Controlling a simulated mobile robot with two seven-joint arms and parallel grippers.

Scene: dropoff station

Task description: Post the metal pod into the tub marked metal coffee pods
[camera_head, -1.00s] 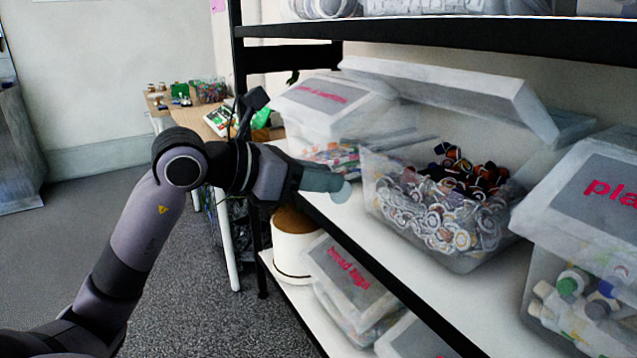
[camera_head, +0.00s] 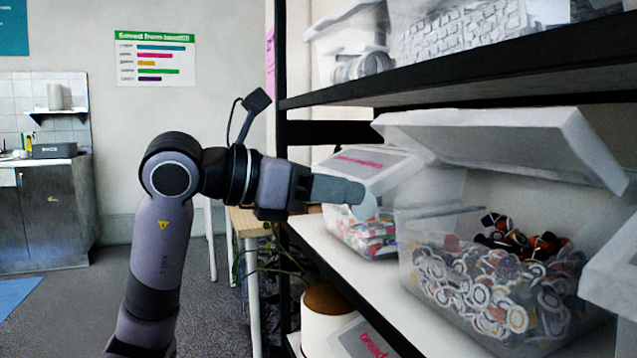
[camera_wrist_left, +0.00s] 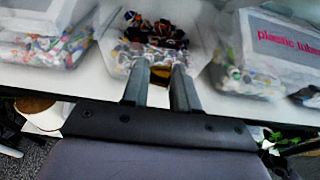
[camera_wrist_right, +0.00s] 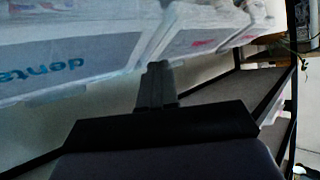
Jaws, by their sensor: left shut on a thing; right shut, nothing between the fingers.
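My left gripper (camera_head: 350,195) is shut on a small pale round pod (camera_head: 368,207), which shows at its fingertips in the head view. It holds the pod in the air in front of the shelf, left of an open clear tub (camera_head: 425,285). This tub holds many round pods, and its white lid (camera_head: 500,137) is tipped up. No label on it can be read. The tub also shows ahead of the fingers in the left wrist view (camera_wrist_left: 117,64); the pod is hard to make out there. My right gripper (camera_wrist_right: 157,68) is shut and empty in the right wrist view.
A tub with a red-lettered lid (camera_head: 372,162) stands left of the open one. A tub marked plastic (camera_wrist_left: 285,45) stands on its other side. An upper shelf (camera_head: 470,75) hangs above. A dark post (camera_head: 280,90) rises at the shelf's left end. A dental-marked tub (camera_wrist_right: 65,65) is near my right gripper.

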